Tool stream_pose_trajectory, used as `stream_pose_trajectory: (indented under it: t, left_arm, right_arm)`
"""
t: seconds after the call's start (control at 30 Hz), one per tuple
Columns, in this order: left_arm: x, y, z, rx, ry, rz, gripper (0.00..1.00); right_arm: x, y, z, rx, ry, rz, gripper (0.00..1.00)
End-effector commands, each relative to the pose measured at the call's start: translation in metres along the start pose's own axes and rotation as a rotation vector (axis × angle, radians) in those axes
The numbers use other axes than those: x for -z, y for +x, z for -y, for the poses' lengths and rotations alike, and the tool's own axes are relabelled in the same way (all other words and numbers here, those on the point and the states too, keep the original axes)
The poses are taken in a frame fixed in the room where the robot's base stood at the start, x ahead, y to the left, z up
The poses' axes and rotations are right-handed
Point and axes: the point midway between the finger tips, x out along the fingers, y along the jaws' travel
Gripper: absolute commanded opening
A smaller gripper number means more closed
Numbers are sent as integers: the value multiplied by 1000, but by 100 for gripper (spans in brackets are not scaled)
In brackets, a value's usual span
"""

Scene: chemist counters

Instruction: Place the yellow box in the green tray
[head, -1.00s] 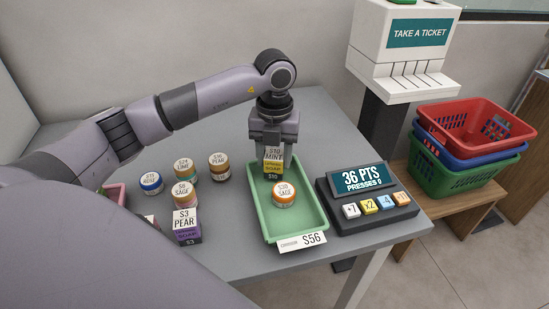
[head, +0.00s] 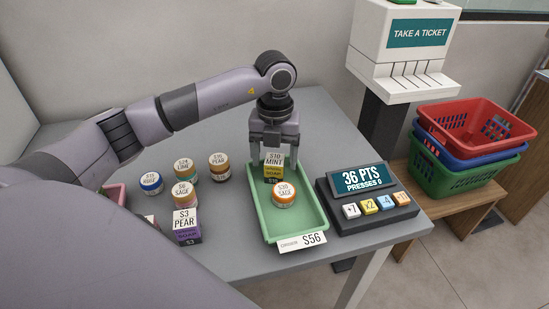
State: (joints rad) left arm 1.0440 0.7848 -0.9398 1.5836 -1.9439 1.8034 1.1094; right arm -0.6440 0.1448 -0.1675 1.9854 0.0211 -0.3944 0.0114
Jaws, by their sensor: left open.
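The yellow box (head: 273,166), labelled S10 MINT, stands upright in the far part of the green tray (head: 313,208). An orange-lidded jar labelled S30 SAGE (head: 284,194) sits in the tray just in front of the box. My left gripper (head: 273,158) is over the far end of the tray with its fingers spread, one on each side of the box. Whether a finger touches the box I cannot tell. My right gripper is not in view.
A keypad with a display reading 36 PTS (head: 368,197) stands right of the tray. Several jars, one a blue-lidded jar (head: 151,182), and a purple box labelled S3 PEAR (head: 186,226) stand to the left. A pink tray (head: 116,194) is partly hidden behind my arm.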

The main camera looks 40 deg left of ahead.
Motion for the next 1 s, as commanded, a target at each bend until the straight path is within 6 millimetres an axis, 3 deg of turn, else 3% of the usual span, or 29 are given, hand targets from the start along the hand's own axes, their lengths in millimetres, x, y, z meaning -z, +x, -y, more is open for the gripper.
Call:
stream_pose_trajectory:
  t: [0.3,0.5,0.7,1.0]
  left_arm:
    - [0,-70,1,4,1,5,74]
    - [0,-101,0,1,0,2,74]
    - [0,-112,0,1,1,0,74]
    - [0,-112,0,1,0,-1,74]
  right_arm:
    - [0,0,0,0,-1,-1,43]
    - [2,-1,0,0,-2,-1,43]
    - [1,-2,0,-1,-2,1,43]
    - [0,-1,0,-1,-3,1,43]
